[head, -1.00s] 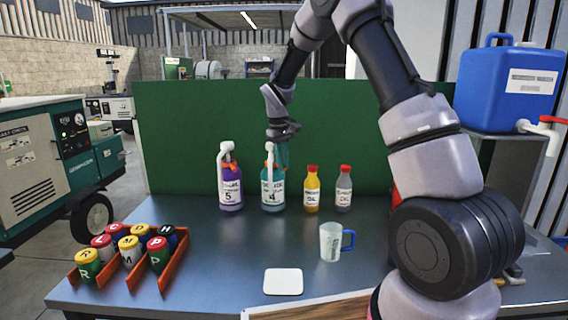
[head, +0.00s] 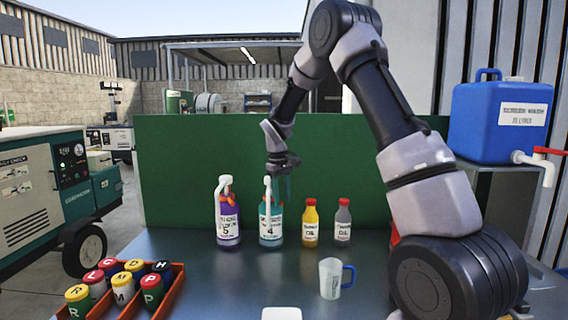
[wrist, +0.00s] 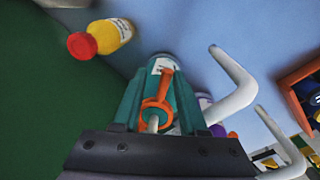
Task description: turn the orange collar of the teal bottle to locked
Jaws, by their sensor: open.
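The teal bottle (head: 271,228), labelled 4, stands upright at the back of the bench with a white spray head. In the wrist view the orange collar (wrist: 151,118) is a ring around the neck with a lever (wrist: 166,85) pointing towards the picture's top. My gripper (wrist: 160,98) is open, with one teal finger on each side of the collar. I cannot tell whether the fingers touch it. The bottle's body is mostly hidden in the wrist view.
The purple bottle (head: 228,225) stands close on the left. A yellow bottle (head: 310,224) and a grey bottle (head: 343,224) stand to the right. A green panel (head: 190,165) is behind. A mug (head: 330,278) and an orange rack (head: 174,286) with several canisters are nearer.

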